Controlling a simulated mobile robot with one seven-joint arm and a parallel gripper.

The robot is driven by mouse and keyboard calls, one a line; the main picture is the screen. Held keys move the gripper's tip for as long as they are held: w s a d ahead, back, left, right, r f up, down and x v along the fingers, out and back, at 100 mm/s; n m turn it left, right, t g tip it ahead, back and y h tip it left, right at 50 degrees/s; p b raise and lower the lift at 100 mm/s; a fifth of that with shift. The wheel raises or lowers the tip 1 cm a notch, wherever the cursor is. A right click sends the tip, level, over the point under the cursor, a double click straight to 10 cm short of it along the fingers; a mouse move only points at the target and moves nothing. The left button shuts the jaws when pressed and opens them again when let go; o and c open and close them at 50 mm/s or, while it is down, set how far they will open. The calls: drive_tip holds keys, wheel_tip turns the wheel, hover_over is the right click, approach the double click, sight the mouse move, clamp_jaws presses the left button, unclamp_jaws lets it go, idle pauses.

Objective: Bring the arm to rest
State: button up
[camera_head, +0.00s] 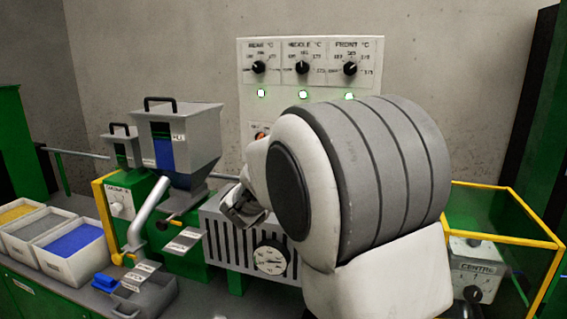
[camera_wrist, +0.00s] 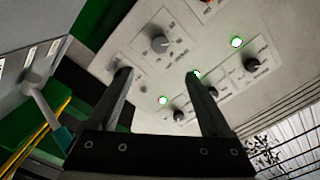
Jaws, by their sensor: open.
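My gripper (camera_wrist: 157,85) is open in the wrist view, with its two dark fingers apart and nothing between them. It faces a pale control panel with knobs and green lights (camera_wrist: 215,45). In the head view my white and grey arm covers the middle right, and my gripper (camera_head: 240,207) shows only partly at its left, in front of the grey slotted housing. The same control panel (camera_head: 280,82) is on the wall behind, with three black knobs and three lit green lights.
A grey hopper (camera_head: 200,130) with blue contents stands left of my arm. Bins of yellow, grey and blue material (camera_head: 75,243) sit at the far left. A round gauge (camera_head: 270,258) is below my gripper. A yellow-framed guard (camera_head: 510,190) stands at the right.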

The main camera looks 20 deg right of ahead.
idle(0.3)
drive_tip(key=s+a+n+g+y, duration=0.2)
drive_tip(key=s+a+n+y, duration=0.7)
drive_tip(key=s+n+y, duration=0.3)
drive_tip(key=s+d+f+n+g+h, duration=0.15)
drive_tip(key=s+f+g, duration=0.3)
drive_tip(key=s, duration=0.85)
drive_tip(key=s+d+f+n+g, duration=0.25)
drive_tip(key=s+f, duration=0.25)
drive_tip(key=s, duration=0.7)
wheel_tip(320, 180, up, 12)
drive_tip(key=p, duration=1.2)
drive_tip(key=shift+s+a+f+n, duration=0.15)
drive_tip(key=shift+s+a+n, duration=0.15)
drive_tip(key=shift+s+n, duration=0.1)
drive_tip(key=shift+h, duration=0.25)
